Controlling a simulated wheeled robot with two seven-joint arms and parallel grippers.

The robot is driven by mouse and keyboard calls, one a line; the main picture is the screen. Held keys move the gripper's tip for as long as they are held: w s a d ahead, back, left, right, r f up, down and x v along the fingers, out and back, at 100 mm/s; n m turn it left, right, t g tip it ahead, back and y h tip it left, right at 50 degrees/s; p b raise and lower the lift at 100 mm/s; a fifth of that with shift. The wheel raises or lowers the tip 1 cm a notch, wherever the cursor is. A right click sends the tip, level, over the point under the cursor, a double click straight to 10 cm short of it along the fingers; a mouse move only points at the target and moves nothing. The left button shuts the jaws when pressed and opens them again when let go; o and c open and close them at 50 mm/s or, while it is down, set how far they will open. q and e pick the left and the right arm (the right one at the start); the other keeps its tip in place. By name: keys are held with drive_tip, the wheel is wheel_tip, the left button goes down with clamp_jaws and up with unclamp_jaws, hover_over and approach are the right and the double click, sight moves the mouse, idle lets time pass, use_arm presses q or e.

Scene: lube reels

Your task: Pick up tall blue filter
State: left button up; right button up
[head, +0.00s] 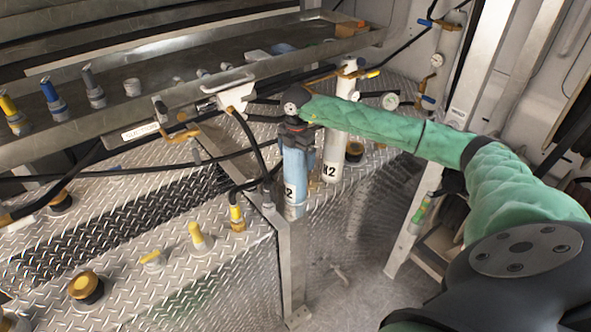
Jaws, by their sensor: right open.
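The tall blue filter (295,172) is a pale blue upright cylinder with a dark top and a black "2" marking. It stands at the corner of the diamond-plate deck, near the middle of the head view. My right arm, in a green quilted sleeve, reaches across from the right. My right gripper (294,124) is open at the filter's dark top. The fingers are small and dark here, and I cannot tell whether they touch the filter. My left gripper is not in view.
A white cylinder (333,155) stands close to the right of the blue filter. A metal shelf rail (190,92) with hoses and a handled nozzle (236,92) lies to the left. A metal post (291,262) stands below. Yellow-capped fittings (196,236) dot the deck.

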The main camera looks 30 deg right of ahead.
drive_tip(key=shift+f, duration=0.1)
drive_tip(key=c, duration=1.8)
drive_tip(key=shift+o, duration=0.2)
